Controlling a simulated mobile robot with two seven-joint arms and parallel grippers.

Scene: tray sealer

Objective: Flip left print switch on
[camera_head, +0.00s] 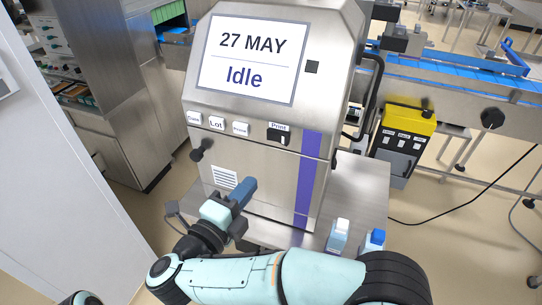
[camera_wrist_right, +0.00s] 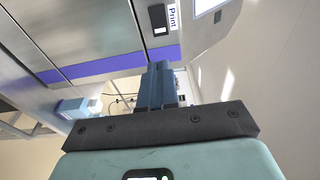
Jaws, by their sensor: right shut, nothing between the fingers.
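The Print switch (camera_head: 278,133) is a small black switch with a white label above it, on the front of a steel machine (camera_head: 257,190). I cannot tell which way it is set. In the right wrist view the switch (camera_wrist_right: 158,19) is at the top, beside the word "Print". My right gripper (camera_head: 246,189) is shut and empty, below and left of the switch, apart from it. In the right wrist view its blue fingers (camera_wrist_right: 157,82) are together. My left gripper is not in view.
The machine's screen (camera_head: 253,59) reads "27 MAY" and "Idle". White buttons (camera_head: 217,124) and a black knob (camera_head: 197,154) are left of the switch. A yellow-topped box (camera_head: 408,121) stands at right.

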